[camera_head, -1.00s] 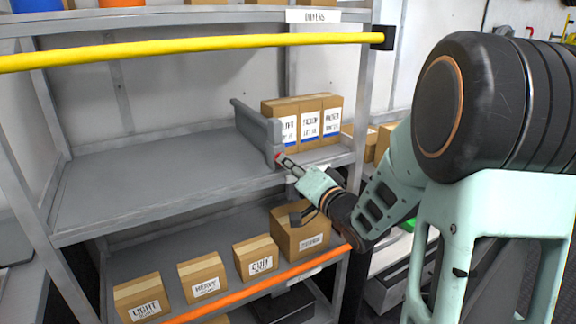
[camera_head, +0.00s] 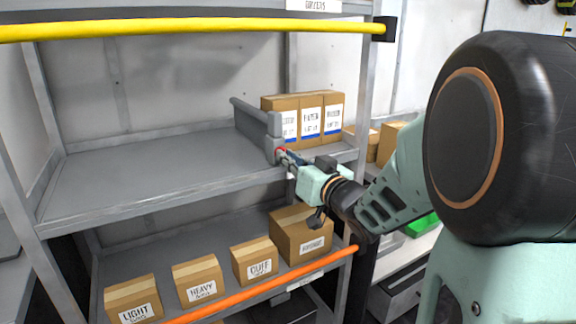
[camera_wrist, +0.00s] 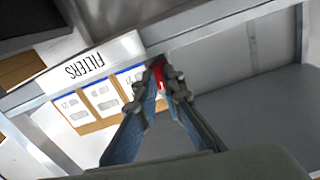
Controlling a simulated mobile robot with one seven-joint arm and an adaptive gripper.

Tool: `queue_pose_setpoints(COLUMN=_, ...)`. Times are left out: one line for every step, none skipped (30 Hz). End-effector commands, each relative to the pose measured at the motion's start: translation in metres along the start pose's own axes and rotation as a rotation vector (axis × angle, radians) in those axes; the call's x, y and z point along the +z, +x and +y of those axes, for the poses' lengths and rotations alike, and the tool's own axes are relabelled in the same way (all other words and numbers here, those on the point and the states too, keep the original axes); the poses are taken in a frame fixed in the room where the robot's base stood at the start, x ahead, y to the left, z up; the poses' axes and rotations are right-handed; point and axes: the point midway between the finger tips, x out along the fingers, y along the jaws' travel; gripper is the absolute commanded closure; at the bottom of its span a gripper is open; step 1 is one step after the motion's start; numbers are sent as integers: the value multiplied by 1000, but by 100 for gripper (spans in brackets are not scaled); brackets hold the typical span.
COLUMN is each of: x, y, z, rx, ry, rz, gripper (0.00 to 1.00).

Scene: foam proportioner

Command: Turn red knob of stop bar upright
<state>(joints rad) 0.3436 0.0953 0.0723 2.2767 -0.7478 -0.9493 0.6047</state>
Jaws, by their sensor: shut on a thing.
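The grey stop bar (camera_head: 254,123) stands on the middle shelf, just left of a row of boxes. Its red knob (camera_head: 282,149) is at the front end, near the shelf edge. My gripper (camera_head: 284,155) reaches it from the front right. In the wrist view the red knob (camera_wrist: 158,72) lies between the fingertips of my gripper (camera_wrist: 166,88), which are shut on it. The fingers hide part of the knob, so its exact angle cannot be told.
Labelled boxes (camera_head: 311,112) stand right of the stop bar. The middle shelf (camera_head: 150,170) is bare to the left. A yellow bar (camera_head: 190,27) crosses above, an orange bar (camera_head: 260,288) below. More boxes (camera_head: 199,279) stand on the lower shelf. A FILTERS label (camera_wrist: 88,65) shows in the wrist view.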

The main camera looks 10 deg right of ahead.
Motion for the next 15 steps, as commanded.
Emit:
queue_pose_setpoints(x=2, y=0, z=0, rx=0, ry=-26, rz=0, gripper=100)
queue_pose_setpoints(x=2, y=0, z=0, rx=0, ry=-40, rz=0, gripper=100)
queue_pose_setpoints(x=2, y=0, z=0, rx=0, ry=-57, rz=0, gripper=100)
queue_pose_setpoints(x=2, y=0, z=0, rx=0, ry=-69, rz=-1, gripper=100)
queue_pose_setpoints(x=2, y=0, z=0, rx=0, ry=-79, rz=-1, gripper=100)
queue_pose_setpoints(x=1, y=0, z=0, rx=0, ry=-91, rz=-1, gripper=100)
queue_pose_setpoints(x=1, y=0, z=0, rx=0, ry=-99, rz=-1, gripper=100)
queue_pose_setpoints(x=1, y=0, z=0, rx=0, ry=-107, rz=-1, gripper=100)
queue_pose_setpoints(x=1, y=0, z=0, rx=0, ry=-115, rz=-1, gripper=100)
queue_pose_setpoints(x=1, y=0, z=0, rx=0, ry=-119, rz=-1, gripper=100)
queue_pose_setpoints(x=1, y=0, z=0, rx=0, ry=-123, rz=-1, gripper=100)
queue_pose_setpoints(x=1, y=0, z=0, rx=0, ry=-127, rz=-1, gripper=100)
queue_pose_setpoints(x=0, y=0, z=0, rx=0, ry=-129, rz=-1, gripper=100)
queue_pose_setpoints(x=0, y=0, z=0, rx=0, ry=-131, rz=-1, gripper=100)
queue_pose_setpoints(x=0, y=0, z=0, rx=1, ry=-133, rz=-1, gripper=100)
